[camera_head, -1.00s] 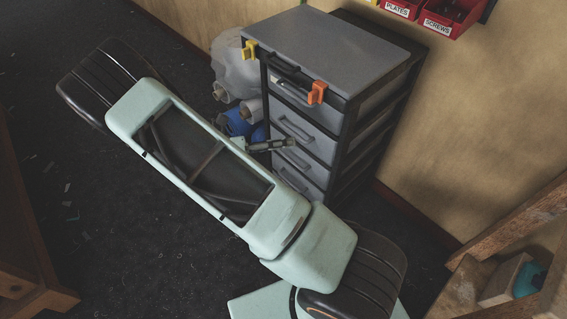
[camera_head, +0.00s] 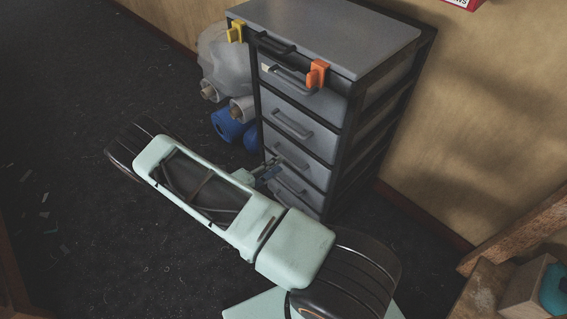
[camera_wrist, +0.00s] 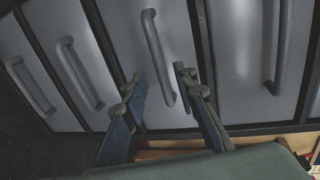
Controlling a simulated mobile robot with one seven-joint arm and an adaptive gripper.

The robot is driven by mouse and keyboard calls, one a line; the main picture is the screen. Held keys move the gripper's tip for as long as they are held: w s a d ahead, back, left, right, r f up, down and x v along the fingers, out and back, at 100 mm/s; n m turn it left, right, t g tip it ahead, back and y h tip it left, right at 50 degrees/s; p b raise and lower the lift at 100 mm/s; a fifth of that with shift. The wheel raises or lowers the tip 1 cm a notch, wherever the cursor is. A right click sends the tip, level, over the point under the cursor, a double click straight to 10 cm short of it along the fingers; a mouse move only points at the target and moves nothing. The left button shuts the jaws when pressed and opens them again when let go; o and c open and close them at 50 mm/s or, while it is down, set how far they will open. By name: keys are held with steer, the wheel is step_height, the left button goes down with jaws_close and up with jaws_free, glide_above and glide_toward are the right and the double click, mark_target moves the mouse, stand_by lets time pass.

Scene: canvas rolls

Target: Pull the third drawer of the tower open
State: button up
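The grey drawer tower (camera_head: 345,36) has a black frame and stands against the wall, its drawer fronts all shut. The third drawer's handle (camera_head: 291,156) is a grey bar; it also shows in the wrist view (camera_wrist: 153,45), near the middle. My gripper (camera_head: 275,172) is in front of the tower, partly hidden by my own arm. In the wrist view my gripper (camera_wrist: 160,80) is open, one finger on each side of that handle's lower end. Whether the fingers touch the bar I cannot tell.
A yellow clip (camera_head: 236,32) and an orange clip (camera_head: 317,73) sit on the tower's top front edge. Blue and clear rolls (camera_head: 228,122) stand left of the tower. A wooden structure (camera_head: 487,290) is at the lower right. Dark floor at the left is open.

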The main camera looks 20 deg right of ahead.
steer(key=shift+b+x, duration=0.3)
steer(key=shift+x, duration=1.75)
steer(key=shift+c, duration=0.7)
jaws_close()
steer(key=shift+a, duration=0.1)
